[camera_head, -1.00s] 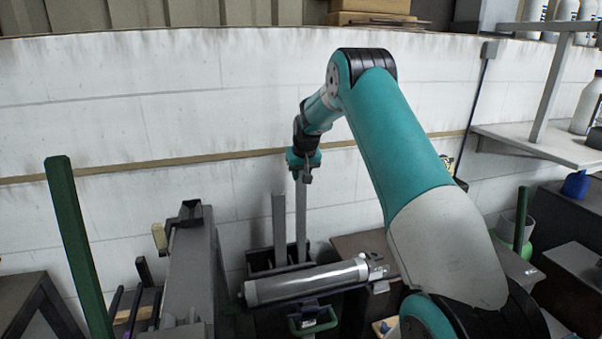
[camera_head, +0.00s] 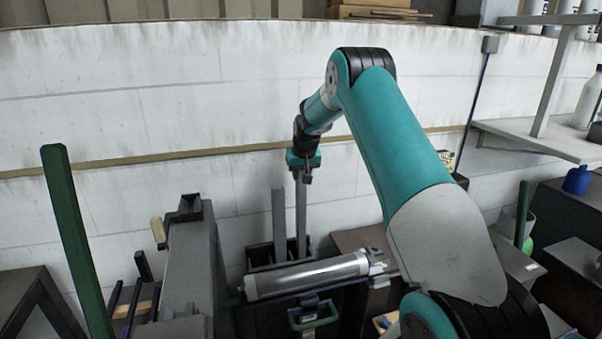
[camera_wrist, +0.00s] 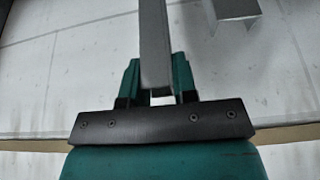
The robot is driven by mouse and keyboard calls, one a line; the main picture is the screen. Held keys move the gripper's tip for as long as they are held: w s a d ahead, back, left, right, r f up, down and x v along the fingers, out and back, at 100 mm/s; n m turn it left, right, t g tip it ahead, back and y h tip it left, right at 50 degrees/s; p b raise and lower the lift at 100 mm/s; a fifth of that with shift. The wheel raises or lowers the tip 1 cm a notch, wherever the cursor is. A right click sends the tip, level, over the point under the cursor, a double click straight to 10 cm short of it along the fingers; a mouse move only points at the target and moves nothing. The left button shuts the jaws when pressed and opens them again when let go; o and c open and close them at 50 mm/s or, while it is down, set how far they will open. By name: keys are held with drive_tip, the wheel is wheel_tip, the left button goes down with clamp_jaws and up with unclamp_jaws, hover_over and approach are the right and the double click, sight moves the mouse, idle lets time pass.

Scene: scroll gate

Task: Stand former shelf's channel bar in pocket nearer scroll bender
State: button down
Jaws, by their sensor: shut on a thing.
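My gripper (camera_head: 303,174) hangs fingers-down in front of the white wall and is shut on a grey channel bar (camera_head: 301,212). In the wrist view the held bar (camera_wrist: 154,45) stands between the teal fingers (camera_wrist: 158,88). The bar is upright, and its lower end reaches the dark pocketed holder (camera_head: 259,257); whether it rests on the pocket floor is hidden. A second grey bar (camera_head: 279,222) stands upright in the holder just left of it; its end also shows in the wrist view (camera_wrist: 232,12). I cannot surely tell which machine is the scroll bender.
A silver cylinder (camera_head: 305,277) lies across in front of the holder, with a green handle (camera_head: 314,318) below. A tall grey machine (camera_head: 192,262) stands to the left, beside a green post (camera_head: 75,235). A shelf (camera_head: 535,141) with bottles is at right.

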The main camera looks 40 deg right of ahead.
sight(301, 187)
drive_tip(key=shift+f+b, duration=1.65)
drive_tip(key=shift+f, duration=1)
idle(0.4)
drive_tip(key=shift+c, duration=1.7)
unclamp_jaws()
drive_tip(key=shift+r+p, duration=2.25)
drive_tip(key=shift+r, duration=1.25)
drive_tip(key=shift+a, duration=0.1)
